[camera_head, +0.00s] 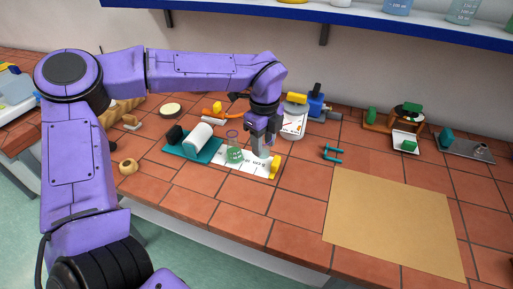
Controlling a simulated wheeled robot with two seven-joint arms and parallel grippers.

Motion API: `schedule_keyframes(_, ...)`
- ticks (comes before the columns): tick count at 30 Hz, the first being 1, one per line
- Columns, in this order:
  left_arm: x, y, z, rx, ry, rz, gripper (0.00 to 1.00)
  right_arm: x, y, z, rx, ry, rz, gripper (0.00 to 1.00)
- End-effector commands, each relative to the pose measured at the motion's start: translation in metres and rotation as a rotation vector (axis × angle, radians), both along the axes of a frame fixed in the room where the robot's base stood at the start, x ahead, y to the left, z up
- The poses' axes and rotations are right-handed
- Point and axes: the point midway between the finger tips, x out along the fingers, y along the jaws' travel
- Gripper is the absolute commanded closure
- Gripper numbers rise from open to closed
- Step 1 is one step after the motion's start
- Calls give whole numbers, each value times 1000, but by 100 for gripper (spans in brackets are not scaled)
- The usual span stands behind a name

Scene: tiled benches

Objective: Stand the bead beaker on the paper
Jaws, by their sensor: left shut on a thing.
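My left gripper (262,147) points down above the right part of a white printed sheet (221,166) near the middle of the bench. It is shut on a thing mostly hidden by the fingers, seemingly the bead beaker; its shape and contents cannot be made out. A clear conical flask with green contents (234,154) stands upright on the white sheet, just left of the gripper. A large tan paper (395,222) lies flat and bare on the bench at the right. My right gripper is not in view.
A yellow object (276,167) stands at the white sheet's right edge. A teal stand with a white roll (198,137) is left of the flask. A teal frame (332,153) lies right of the gripper. A blue shelf (325,14) overhangs the back. Bare tiles lie before the tan paper's left edge.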

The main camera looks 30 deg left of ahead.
Motion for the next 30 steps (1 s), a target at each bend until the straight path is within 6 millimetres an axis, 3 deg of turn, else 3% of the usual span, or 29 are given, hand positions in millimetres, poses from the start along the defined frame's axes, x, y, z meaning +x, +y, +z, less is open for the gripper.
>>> schedule_keyframes(1, 5, 8, -7, -1, 7, 3, 87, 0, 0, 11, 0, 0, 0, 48)
schedule_keyframes(6, 20, 28, -40, 0, 4, -1, 87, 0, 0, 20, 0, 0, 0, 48)
schedule_keyframes(11, 28, 39, -57, 0, 4, -1, 87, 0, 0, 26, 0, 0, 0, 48)
schedule_keyframes(15, 29, 40, -83, 0, 3, -3, 87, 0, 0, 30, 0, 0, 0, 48)
schedule_keyframes(28, 29, 39, -95, 0, -1, -2, 87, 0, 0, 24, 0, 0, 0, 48)
schedule_keyframes(29, 29, 39, -95, 0, -1, -2, 54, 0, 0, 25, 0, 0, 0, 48)
schedule_keyframes(30, 29, 39, -94, 0, -1, -2, 41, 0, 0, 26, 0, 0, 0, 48)
